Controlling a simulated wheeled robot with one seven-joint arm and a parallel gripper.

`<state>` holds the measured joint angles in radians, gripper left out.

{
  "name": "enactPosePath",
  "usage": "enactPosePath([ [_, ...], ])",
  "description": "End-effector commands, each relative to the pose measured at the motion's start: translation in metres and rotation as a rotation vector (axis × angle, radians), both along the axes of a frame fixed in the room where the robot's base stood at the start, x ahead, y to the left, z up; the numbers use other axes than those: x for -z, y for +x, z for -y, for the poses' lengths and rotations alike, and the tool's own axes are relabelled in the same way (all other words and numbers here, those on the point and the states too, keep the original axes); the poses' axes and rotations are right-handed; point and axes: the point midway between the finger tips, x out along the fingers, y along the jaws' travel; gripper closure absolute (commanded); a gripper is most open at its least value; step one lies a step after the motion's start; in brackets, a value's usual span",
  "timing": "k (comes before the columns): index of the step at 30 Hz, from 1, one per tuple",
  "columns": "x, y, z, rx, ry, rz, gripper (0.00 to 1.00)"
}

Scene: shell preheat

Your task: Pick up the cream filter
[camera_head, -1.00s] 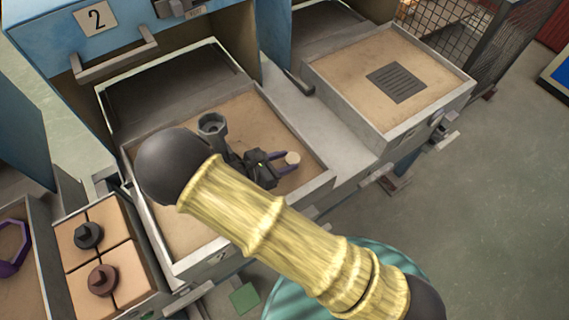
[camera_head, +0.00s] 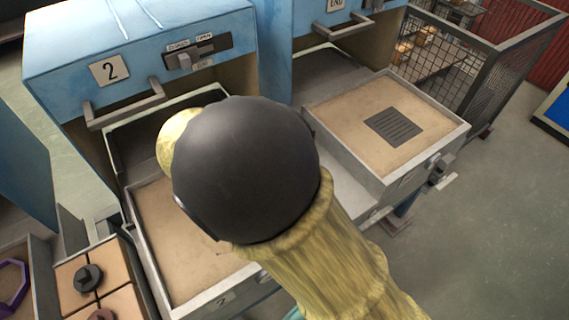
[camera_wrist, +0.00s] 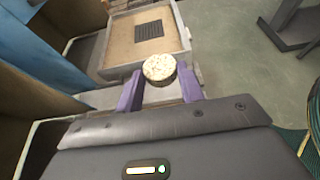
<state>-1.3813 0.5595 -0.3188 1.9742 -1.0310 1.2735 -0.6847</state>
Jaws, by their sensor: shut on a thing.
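The cream filter (camera_wrist: 159,69) is a round, speckled disc. In the wrist view it sits between the two purple fingers of my gripper (camera_wrist: 159,86), which is shut on it. It is held above the drawers, with nothing seen touching it but the fingers. In the head view my own arm hides the gripper and the filter.
Blue cabinet 2 (camera_head: 110,71) has an open sand-coloured drawer (camera_head: 185,297) below it. To the right, another open drawer (camera_head: 335,118) bears a dark slotted grate (camera_head: 394,128). A wire cage (camera_head: 450,60) stands behind.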

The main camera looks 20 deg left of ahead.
Motion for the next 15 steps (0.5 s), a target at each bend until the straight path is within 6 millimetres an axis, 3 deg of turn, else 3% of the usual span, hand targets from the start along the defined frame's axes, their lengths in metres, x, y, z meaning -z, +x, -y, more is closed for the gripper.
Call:
enactPosePath([
  [4, -0.0097, 0.0, 0.0, 0.0, 0.0, -0.001, 0.83],
  [15, -0.0101, 0.0, 0.0, 0.0, -0.001, -0.001, 0.83],
])
